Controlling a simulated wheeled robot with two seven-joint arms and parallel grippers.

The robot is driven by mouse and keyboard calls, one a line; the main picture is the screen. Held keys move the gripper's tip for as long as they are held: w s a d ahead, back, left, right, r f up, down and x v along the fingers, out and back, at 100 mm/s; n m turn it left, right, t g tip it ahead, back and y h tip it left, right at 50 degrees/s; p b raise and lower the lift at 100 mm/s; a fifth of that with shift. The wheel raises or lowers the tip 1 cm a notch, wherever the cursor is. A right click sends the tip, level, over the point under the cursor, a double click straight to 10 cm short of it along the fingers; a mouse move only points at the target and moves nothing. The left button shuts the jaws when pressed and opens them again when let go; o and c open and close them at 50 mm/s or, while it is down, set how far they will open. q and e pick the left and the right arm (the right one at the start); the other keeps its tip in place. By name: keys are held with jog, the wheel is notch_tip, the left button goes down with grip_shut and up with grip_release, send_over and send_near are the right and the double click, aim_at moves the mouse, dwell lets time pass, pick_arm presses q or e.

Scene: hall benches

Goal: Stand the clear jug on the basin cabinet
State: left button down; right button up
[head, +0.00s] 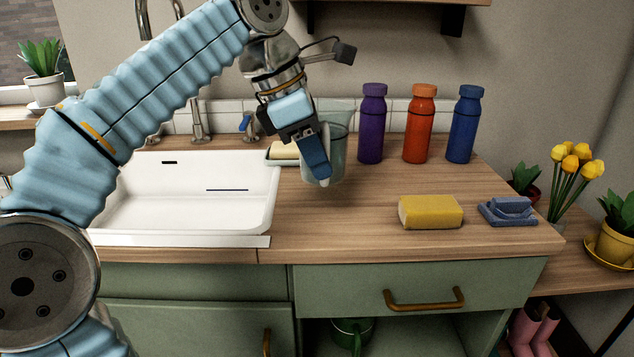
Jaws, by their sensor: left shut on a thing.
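The clear jug (340,145) is a greenish see-through vessel, upright over the wooden top of the basin cabinet (345,222), to the right of the white basin. My left gripper (318,163) reaches down from the upper left and is shut on the jug. The gripper hides the jug's left part. I cannot tell whether the jug's base touches the wood or hangs just above it. My right gripper is not in view.
A purple bottle (372,125), a red bottle (419,125) and a blue bottle (464,125) stand right of the jug. A yellow sponge (430,212) and a blue brush-like thing (508,211) lie in front. The white basin (190,195) is left. Wood before the jug is clear.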

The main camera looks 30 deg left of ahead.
pick_arm(q)
jog(key=f, duration=0.2)
jog(key=f+b, duration=0.1)
jog(key=shift+w+a+f, duration=0.1)
jog(key=shift+w+a, duration=0.15)
jog(key=shift+w, duration=0.15)
jog(key=shift+f, duration=0.45)
jog(key=shift+f, duration=0.15)
jog(key=c, duration=1.1)
grip_release()
jog(key=shift+o, duration=0.2)
